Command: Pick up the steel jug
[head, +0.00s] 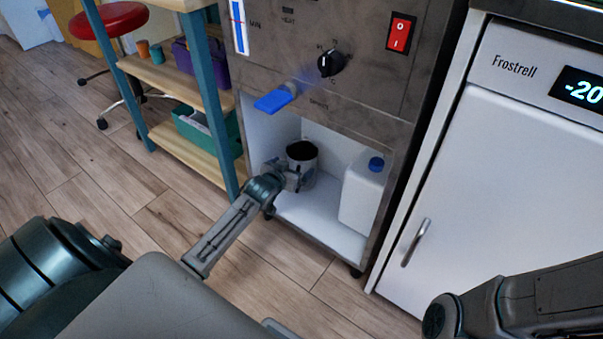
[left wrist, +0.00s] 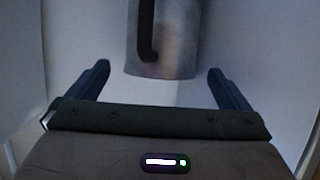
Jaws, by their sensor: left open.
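The steel jug (head: 307,158) stands upright in the white-lined open compartment under the machine, below the blue lever. Its dark open top shows in the head view, and my left gripper hides part of its near side. My left gripper (head: 293,177) is at the compartment's mouth, right at the jug. In the left wrist view the jug (left wrist: 165,45) with its dark handle is ahead, between and just beyond the two spread fingers of the gripper (left wrist: 160,85). I cannot tell whether a finger touches it. My right gripper is not in view; only part of that arm shows at lower right.
A white canister (head: 362,195) with a blue cap stands right of the jug inside the compartment. The blue lever (head: 275,98) juts out above. A wooden shelf rack (head: 165,80) with blue posts stands close on the left, and a white freezer (head: 500,170) on the right.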

